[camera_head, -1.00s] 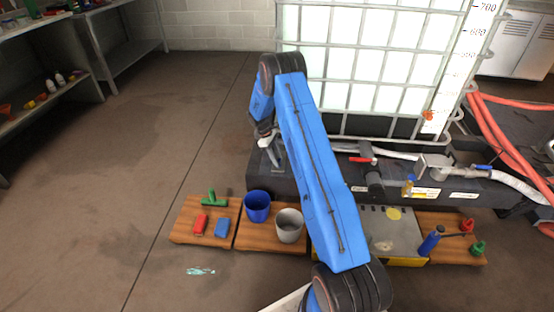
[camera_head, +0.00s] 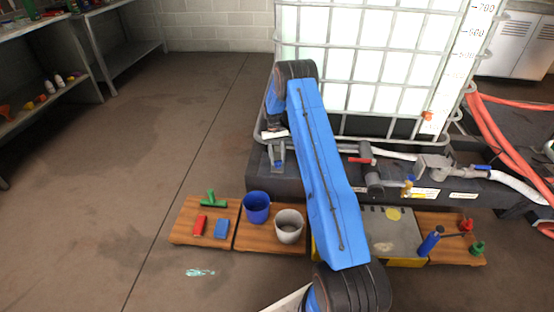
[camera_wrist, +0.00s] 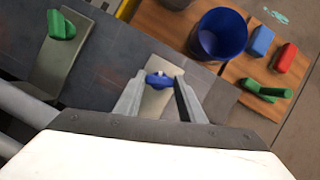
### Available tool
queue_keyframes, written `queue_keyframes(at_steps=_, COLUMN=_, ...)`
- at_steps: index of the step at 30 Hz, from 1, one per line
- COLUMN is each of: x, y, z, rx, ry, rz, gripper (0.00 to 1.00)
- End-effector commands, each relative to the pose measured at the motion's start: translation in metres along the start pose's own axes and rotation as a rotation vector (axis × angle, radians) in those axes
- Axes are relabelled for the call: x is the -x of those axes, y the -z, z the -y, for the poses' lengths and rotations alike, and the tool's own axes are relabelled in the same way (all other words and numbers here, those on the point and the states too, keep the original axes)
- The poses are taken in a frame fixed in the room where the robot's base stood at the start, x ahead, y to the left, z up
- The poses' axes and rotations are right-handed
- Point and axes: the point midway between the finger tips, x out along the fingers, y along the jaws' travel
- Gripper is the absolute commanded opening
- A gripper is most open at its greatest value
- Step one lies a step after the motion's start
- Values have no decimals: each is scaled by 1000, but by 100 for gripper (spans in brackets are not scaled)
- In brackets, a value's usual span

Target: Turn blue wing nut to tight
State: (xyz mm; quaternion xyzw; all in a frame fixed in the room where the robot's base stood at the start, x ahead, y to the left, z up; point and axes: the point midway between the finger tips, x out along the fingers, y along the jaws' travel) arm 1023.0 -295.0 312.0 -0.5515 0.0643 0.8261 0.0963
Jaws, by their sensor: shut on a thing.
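The blue wing nut (camera_wrist: 158,80) shows in the wrist view on a pale metal plate (camera_wrist: 154,103), between the tips of my gripper (camera_wrist: 157,88). My gripper is shut on it, one finger on each side. In the head view my gripper (camera_head: 278,155) is small and low at the left part of the dark base under the tank, and the nut cannot be made out there. A green wing nut (camera_wrist: 61,26) stands on another metal plate (camera_wrist: 58,70) at the upper left of the wrist view.
The white tank (camera_head: 370,60) in its metal cage rises behind my arm. In front of the dark base (camera_head: 262,182), wooden boards hold a blue bucket (camera_head: 256,208), a grey bucket (camera_head: 289,227), a red block (camera_head: 199,224), a blue block (camera_head: 222,228) and a green tool (camera_head: 210,198). Open floor lies left.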

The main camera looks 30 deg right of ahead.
Motion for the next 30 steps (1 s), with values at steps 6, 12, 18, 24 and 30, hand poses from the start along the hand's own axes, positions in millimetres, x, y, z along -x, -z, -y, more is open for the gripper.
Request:
queue_keyframes(at_steps=6, x=0, y=0, z=-2, rx=-158, ry=66, rz=-1, gripper=14)
queue_keyframes(at_steps=12, x=0, y=0, z=-2, rx=-263, ry=110, rz=-1, gripper=14)
queue_keyframes(at_steps=18, x=0, y=-1, z=-2, rx=-324, ry=135, rz=0, gripper=14)
queue_keyframes(at_steps=24, x=0, y=-1, z=-2, rx=-346, ry=144, rz=0, gripper=14)
queue_keyframes(at_steps=30, x=0, y=-1, z=-2, rx=-349, ry=145, rz=0, gripper=14)
